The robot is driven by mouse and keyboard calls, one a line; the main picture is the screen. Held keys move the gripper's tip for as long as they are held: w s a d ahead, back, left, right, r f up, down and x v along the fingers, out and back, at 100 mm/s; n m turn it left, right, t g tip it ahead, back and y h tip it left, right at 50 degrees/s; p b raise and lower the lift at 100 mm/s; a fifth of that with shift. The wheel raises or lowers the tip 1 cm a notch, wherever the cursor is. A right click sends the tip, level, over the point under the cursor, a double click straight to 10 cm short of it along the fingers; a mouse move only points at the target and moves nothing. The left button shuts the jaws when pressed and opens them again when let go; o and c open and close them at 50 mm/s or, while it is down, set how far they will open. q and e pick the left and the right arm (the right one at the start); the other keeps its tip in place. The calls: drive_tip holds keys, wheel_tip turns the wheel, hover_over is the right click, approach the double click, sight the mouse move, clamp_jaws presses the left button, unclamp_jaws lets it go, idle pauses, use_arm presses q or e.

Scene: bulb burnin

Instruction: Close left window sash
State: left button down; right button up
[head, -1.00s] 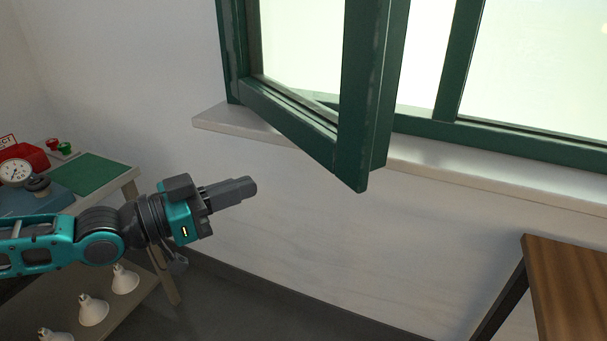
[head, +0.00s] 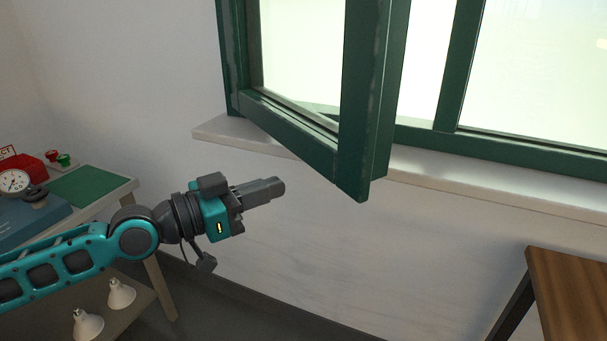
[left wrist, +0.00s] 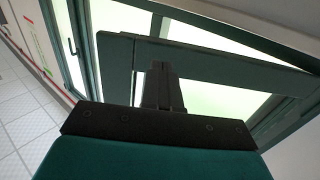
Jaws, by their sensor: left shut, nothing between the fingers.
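The left window sash (head: 362,110) has a green frame and stands open, swung out into the room over the sill. Its free edge is the thick post near the middle of the head view. The sash frame also shows in the left wrist view (left wrist: 215,66). My left gripper (head: 281,187) is shut and empty. In the head view it appears below and left of the sash's lower free corner, apart from it in the picture. In the left wrist view the closed fingers (left wrist: 160,75) overlap the sash frame; I cannot tell the distance. My right gripper is not in view.
A pale sill (head: 440,172) runs under the window. A wooden table (head: 575,290) stands at the lower right. At the left is a bench with a green mat (head: 92,187), a dial gauge (head: 14,183) and white bulbs (head: 121,293) on its lower shelf.

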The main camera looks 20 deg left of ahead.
sight(320, 173)
use_arm(q)
drive_tip(key=p+x, duration=0.2)
drive_tip(key=x, duration=0.3)
drive_tip(key=shift+w+d+r, duration=0.15)
drive_tip(key=shift+w+d, duration=0.45)
drive_tip(key=shift+w, duration=0.1)
drive_tip(key=shift+w, duration=0.1)
